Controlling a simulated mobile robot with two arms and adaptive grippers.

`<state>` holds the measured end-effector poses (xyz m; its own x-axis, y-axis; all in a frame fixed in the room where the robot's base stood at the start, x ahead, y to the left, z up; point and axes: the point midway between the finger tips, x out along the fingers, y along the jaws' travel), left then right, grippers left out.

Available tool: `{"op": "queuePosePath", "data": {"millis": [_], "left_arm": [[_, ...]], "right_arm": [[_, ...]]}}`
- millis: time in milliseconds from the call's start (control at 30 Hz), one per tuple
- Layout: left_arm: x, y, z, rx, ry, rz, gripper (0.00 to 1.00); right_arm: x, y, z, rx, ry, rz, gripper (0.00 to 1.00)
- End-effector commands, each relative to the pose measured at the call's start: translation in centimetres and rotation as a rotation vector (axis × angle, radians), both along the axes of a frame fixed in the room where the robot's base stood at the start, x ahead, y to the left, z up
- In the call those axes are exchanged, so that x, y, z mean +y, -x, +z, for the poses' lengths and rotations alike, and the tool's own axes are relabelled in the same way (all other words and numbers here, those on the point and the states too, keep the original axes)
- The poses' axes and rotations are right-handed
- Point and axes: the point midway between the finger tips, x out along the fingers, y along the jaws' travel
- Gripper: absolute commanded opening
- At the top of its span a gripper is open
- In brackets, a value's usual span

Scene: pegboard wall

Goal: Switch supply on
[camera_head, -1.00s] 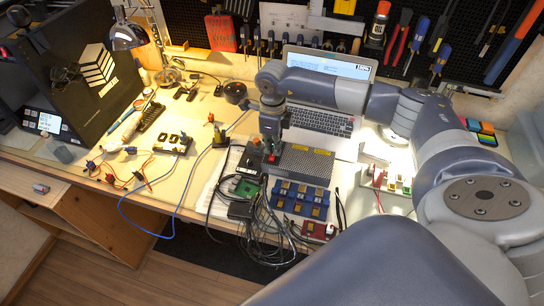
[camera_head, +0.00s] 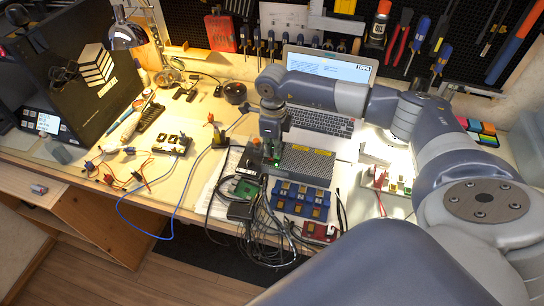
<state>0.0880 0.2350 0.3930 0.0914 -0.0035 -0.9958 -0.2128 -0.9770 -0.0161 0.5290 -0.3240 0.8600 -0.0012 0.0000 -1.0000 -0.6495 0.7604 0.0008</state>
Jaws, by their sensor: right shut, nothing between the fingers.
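The power supply is a grey box with a perforated top (camera_head: 308,163), standing on the bench in front of the laptop. Its dark end (camera_head: 250,162) faces left and has a small red part (camera_head: 256,141) on it. My right gripper (camera_head: 272,153) points down at the left end of the supply, shut and empty. Its fingertips are close to the supply's top; I cannot tell whether they touch it. A small green spot shows beside the fingertips. The switch itself is not clearly visible behind the gripper. My left gripper is out of view.
An open laptop (camera_head: 322,121) stands behind the supply. A blue rack (camera_head: 300,199), a green circuit board (camera_head: 243,188) and tangled black cables lie in front. A dark monitor-like case (camera_head: 75,85) stands at left. Bench space left of the supply holds scattered wires.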

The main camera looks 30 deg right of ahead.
Motion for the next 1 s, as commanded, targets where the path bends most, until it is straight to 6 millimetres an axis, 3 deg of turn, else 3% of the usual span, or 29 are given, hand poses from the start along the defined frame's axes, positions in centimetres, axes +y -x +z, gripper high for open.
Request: {"op": "queuePosePath", "data": {"millis": [800, 1000], "left_arm": [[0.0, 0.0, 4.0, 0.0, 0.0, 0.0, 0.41], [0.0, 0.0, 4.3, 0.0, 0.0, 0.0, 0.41]], "right_arm": [[0.0, 0.0, 6.5, -0.001, 0.0, -0.001, 0.0], [0.0, 0.0, 7.1, -0.001, 0.001, 0.0, 0.0]]}}
